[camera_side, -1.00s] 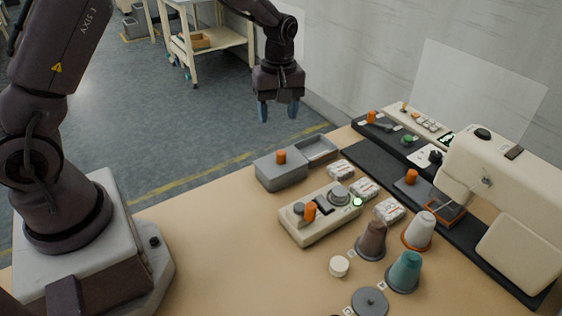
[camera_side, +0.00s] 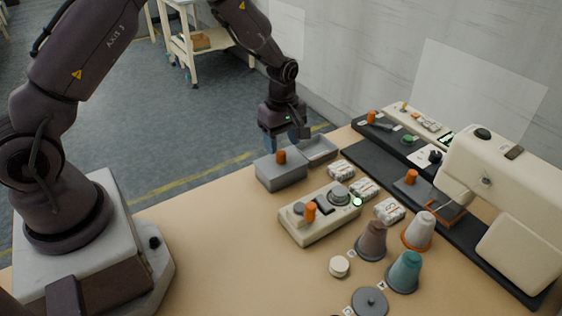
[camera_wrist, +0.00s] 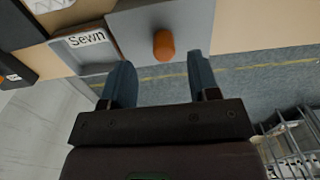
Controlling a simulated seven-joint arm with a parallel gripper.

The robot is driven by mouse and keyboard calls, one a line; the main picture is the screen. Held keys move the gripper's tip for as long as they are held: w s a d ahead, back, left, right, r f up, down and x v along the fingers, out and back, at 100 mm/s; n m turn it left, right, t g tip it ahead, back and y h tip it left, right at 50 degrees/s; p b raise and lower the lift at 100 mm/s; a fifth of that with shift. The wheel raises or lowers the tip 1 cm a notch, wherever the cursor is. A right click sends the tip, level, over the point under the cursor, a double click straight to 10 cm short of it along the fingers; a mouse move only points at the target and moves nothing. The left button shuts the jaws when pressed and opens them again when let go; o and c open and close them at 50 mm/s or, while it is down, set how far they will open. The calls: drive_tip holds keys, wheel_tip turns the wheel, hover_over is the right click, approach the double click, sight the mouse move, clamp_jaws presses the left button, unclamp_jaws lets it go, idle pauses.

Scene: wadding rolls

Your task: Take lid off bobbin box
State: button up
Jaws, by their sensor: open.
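The bobbin box is a grey box with a flat grey lid (camera_side: 268,164) and an orange knob (camera_side: 281,157), on the table's far left part. In the wrist view the lid (camera_wrist: 135,32) and its orange knob (camera_wrist: 164,44) lie just beyond the fingertips. My gripper (camera_side: 287,143) is open and empty, just above and behind the box. In the wrist view the blue fingers of my gripper (camera_wrist: 160,75) stand apart with the knob ahead of the gap between them, not clearly within it. The inside of the box is hidden by the lid.
An open grey tray (camera_side: 320,152) joins the box on its right; the wrist view shows its label "Sewn" (camera_wrist: 86,39). A cream control box (camera_side: 320,213) with an orange knob stands in front. Thread cones and a sewing machine (camera_side: 505,190) are at right. The table's front left is clear.

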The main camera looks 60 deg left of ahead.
sight(281, 152)
drive_tip(key=shift+s+d+f, duration=0.1)
drive_tip(key=shift+s+f, duration=0.1)
drive_tip(key=shift+f, duration=1.75)
clamp_jaws()
drive_tip(key=shift+r, duration=0.15)
